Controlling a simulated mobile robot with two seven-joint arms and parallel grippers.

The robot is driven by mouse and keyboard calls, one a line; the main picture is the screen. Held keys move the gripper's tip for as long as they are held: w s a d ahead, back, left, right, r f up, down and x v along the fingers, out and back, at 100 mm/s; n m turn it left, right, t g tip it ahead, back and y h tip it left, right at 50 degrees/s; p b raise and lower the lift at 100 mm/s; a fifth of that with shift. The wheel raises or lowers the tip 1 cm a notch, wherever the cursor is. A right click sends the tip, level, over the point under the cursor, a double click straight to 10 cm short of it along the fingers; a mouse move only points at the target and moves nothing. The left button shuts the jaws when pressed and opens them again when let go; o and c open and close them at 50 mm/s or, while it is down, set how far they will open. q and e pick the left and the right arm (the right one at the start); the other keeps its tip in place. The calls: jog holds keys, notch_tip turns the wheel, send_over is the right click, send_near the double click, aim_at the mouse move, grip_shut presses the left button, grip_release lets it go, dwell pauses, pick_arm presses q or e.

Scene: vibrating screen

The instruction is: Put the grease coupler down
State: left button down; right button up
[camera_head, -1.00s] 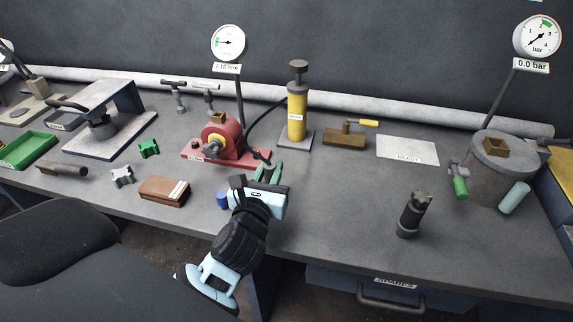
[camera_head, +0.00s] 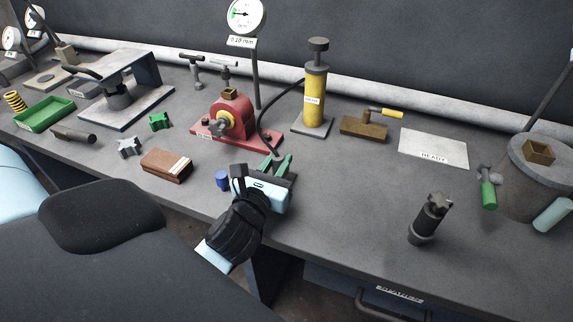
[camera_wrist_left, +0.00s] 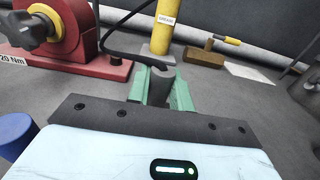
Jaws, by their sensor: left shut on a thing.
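The grease coupler (camera_wrist_left: 158,84) is a dark cylinder on the end of a black hose. In the left wrist view it stands between the green fingers of my left gripper (camera_wrist_left: 158,95), which is shut on it. In the head view my left gripper (camera_head: 277,166) is over the bench, just in front of the red machine's base. The coupler is mostly hidden there by the fingers. The hose (camera_head: 263,125) runs back towards the yellow grease pump (camera_head: 317,95). I cannot tell whether the coupler touches the bench. My right gripper is not in view.
The red machine (camera_head: 233,115) stands behind and left of the gripper. A blue cylinder (camera_head: 222,180) is close on its left, with a brown block (camera_head: 165,165) farther left. A dark upright tool (camera_head: 428,220) stands at right. The bench between gripper and READY plate (camera_head: 433,147) is clear.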

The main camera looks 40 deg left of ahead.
pick_arm(q)
jog(key=shift+a+r, duration=0.1)
jog(key=shift+r, duration=0.05)
jog(key=shift+a, duration=0.1)
jog(key=shift+f, duration=0.25)
jog(key=c, duration=1.3)
grip_release()
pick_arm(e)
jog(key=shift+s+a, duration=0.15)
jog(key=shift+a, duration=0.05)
pick_arm(q)
jog(key=shift+o, duration=0.2)
jog(key=shift+r, duration=0.1)
jog(key=shift+r, duration=0.2)
jog(key=b+v, duration=0.1)
jog(key=v, duration=0.9)
jog(key=shift+a+f, duration=0.1)
jog(key=shift+v, duration=1.05)
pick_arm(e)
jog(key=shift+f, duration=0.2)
